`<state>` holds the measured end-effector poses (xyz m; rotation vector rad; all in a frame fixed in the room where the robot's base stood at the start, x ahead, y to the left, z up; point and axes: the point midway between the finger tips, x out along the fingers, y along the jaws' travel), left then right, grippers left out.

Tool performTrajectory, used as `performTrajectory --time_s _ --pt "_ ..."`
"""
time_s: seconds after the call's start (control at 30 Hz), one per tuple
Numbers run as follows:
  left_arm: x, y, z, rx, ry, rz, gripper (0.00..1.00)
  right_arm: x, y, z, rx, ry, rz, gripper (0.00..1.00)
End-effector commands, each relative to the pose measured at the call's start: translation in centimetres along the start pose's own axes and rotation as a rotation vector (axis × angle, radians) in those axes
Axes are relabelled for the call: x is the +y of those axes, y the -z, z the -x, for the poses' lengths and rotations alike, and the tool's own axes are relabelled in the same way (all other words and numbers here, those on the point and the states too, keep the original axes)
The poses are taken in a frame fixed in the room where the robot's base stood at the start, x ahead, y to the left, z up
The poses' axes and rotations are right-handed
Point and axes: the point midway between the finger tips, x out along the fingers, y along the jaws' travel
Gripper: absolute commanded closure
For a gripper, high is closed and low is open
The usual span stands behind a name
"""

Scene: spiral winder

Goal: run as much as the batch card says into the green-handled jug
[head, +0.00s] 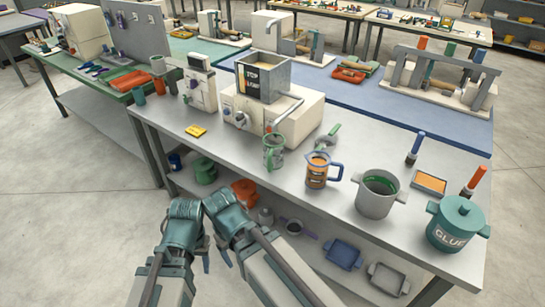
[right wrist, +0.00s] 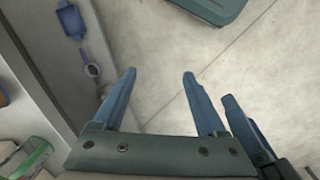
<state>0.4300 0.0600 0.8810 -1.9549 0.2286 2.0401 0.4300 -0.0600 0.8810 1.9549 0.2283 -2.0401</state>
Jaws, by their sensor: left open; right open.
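The green-handled jug (head: 273,152) is clear and stands upright on the grey bench, in front of the pale machine (head: 298,124). The machine has a metal hopper (head: 277,80) and a bent spout above and just right of the jug. A small yellow card (head: 196,130) lies left of the machine; its writing is too small to read, and I cannot tell if it is the batch card. My left gripper (head: 190,257) and my right gripper (head: 224,258) are low before the bench, empty and apart from the jug. The right wrist view shows my right gripper's (right wrist: 158,75) spread fingers.
A blue-handled jug (head: 317,172) with brown-orange contents, a grey pot (head: 374,205) and a teal glue pot (head: 456,230) stand right of the green-handled jug. The lower shelf holds blue (head: 343,253) and grey trays. Bare bench top lies left of the green-handled jug.

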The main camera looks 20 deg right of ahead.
Motion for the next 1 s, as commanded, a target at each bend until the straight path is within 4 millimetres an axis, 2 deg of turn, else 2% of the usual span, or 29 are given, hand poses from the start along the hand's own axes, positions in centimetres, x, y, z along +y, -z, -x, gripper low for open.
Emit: performTrajectory --time_s 0.03,0.3,0.4,1.0 --pt "0.0 0.0 0.0 0.0 0.0 0.0 0.47 0.0 0.0 0.0 0.0 0.0 0.0 0.37" --pt "0.0 0.0 0.0 0.0 0.0 0.0 0.47 0.0 0.0 0.0 0.0 0.0 0.0 0.85" --pt "0.0 0.0 0.0 0.0 0.0 0.0 0.47 0.0 0.0 0.0 0.0 0.0 0.0 1.0" --pt "0.0 0.0 0.0 0.0 0.0 0.0 0.47 0.0 0.0 0.0 0.0 0.0 0.0 1.0"
